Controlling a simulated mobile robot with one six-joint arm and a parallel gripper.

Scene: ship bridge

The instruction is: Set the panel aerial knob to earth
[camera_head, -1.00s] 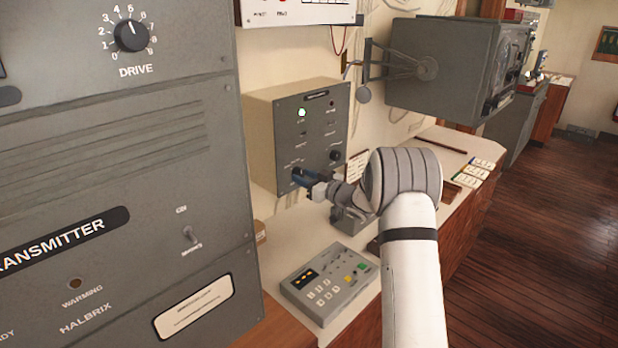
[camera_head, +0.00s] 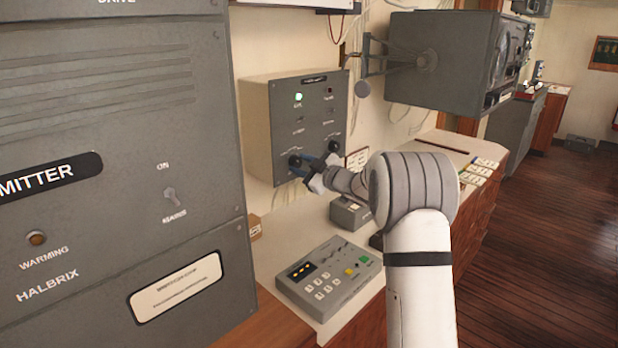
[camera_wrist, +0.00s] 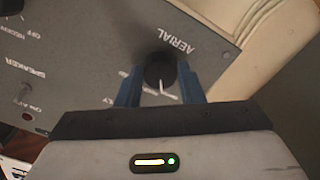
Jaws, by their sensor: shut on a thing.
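The aerial knob (camera_wrist: 160,70) is a round black knob with a white pointer line, under the lettering AERIAL, which reads upside down in the wrist view. The line points down the picture, toward my gripper body. My gripper (camera_wrist: 161,88) has its two blue fingers closed on either side of the knob. In the head view my gripper (camera_head: 302,166) is at the lower left of the grey panel (camera_head: 312,110), whose green lamp is lit. The knob (camera_head: 294,160) is partly hidden by the fingers there. The earth marking is not readable.
A second black knob (camera_head: 335,145) sits to the right on the same panel. A keypad unit (camera_head: 328,277) and a small grey box (camera_head: 350,213) stand on the counter below. The large transmitter cabinet (camera_head: 110,200) fills the left side.

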